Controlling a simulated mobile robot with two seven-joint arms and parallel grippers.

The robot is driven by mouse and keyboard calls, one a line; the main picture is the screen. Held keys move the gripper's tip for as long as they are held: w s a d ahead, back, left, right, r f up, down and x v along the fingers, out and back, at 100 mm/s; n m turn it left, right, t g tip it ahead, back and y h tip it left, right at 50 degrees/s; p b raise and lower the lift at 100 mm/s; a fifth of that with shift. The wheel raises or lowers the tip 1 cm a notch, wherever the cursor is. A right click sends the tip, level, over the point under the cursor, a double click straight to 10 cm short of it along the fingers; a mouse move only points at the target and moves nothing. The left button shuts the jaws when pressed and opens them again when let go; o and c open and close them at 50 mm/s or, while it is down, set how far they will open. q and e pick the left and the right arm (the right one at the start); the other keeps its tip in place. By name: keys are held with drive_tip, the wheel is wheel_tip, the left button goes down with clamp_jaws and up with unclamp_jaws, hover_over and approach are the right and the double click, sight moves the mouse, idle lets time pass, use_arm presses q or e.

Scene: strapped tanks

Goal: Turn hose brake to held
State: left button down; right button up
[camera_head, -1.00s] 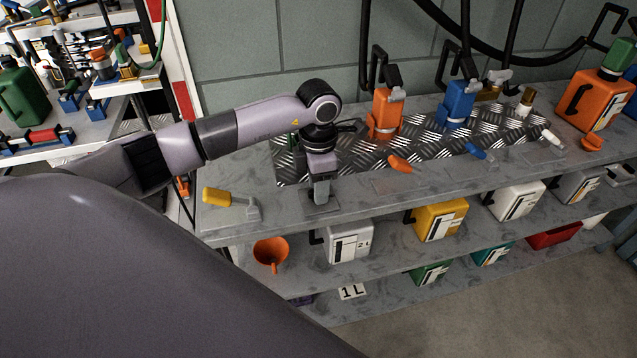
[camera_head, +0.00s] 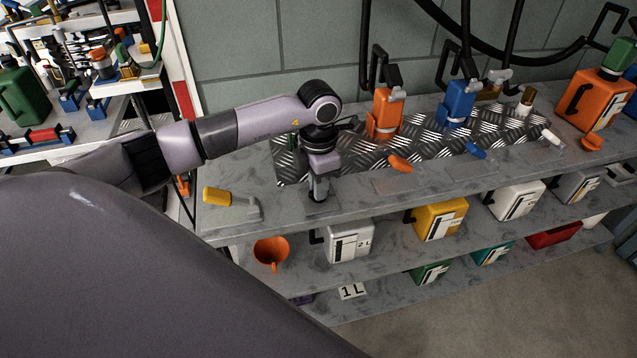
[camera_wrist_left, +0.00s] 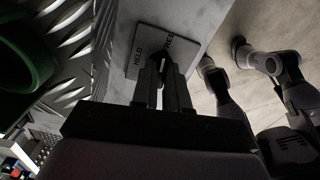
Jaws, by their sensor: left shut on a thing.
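The hose brake's grey plate (camera_wrist_left: 150,32) shows in the left wrist view, with the words HELD on its left part and FREE on its right part. My left gripper (camera_wrist_left: 163,70) is shut on the hose brake's small dark handle, which is mostly hidden between the fingertips. In the head view my left gripper (camera_head: 318,193) points straight down over the plate (camera_head: 322,208) near the front edge of the bench. The handle's exact angle is hard to tell. My right gripper does not show.
A yellow-handled tool (camera_head: 217,197) lies left of the gripper. A ribbed metal sheet (camera_head: 350,152) lies behind, with an orange nozzle unit (camera_head: 386,112) and a blue one (camera_head: 457,102) on it.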

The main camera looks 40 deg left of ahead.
use_arm(q)
drive_tip(key=n, duration=0.4)
drive_tip(key=shift+r+n, duration=0.15)
drive_tip(key=shift+n, duration=0.15)
drive_tip(key=n+p, duration=0.1)
drive_tip(key=n, duration=0.2)
drive_tip(key=shift+n, duration=0.3)
drive_tip(key=n+p, duration=0.1)
drive_tip(key=n, duration=0.3)
drive_tip(key=shift+w+n+p, duration=0.1)
drive_tip(key=shift+n+p, duration=0.6)
drive_tip(key=shift+n, duration=1.5)
drive_tip(key=c, duration=1.1)
unclamp_jaws()
drive_tip(key=shift+c, duration=0.2)
drive_tip(key=shift+r, duration=3.55)
